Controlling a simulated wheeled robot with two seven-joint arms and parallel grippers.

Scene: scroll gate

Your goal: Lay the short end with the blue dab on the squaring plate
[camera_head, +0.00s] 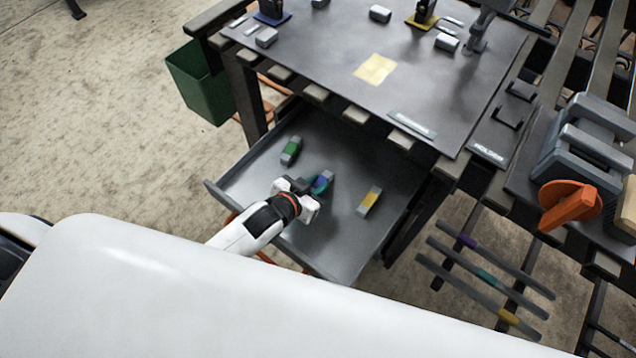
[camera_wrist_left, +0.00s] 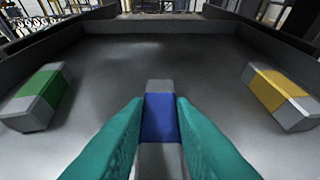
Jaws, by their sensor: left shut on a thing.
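My left gripper (camera_head: 317,187) reaches into the open grey drawer (camera_head: 268,180). Its teal fingers (camera_wrist_left: 157,112) are shut on the short grey end with the blue dab (camera_wrist_left: 160,118), which lies lengthwise between them. The same blue-dabbed end (camera_head: 323,181) is partly hidden by the gripper in the head view. It is in or just above the drawer; I cannot tell whether it touches the floor. No plate is clearly readable as the squaring plate; a label plate (camera_head: 412,124) at the bench's front edge is too small to read. My right gripper is out of view.
A green-banded end (camera_head: 291,151) lies left and a yellow-banded end (camera_head: 369,201) right in the drawer. The bench top (camera_head: 325,60) above has a yellow square (camera_head: 375,69) and several blocks. A vise with an orange handle (camera_head: 568,205) stands right.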

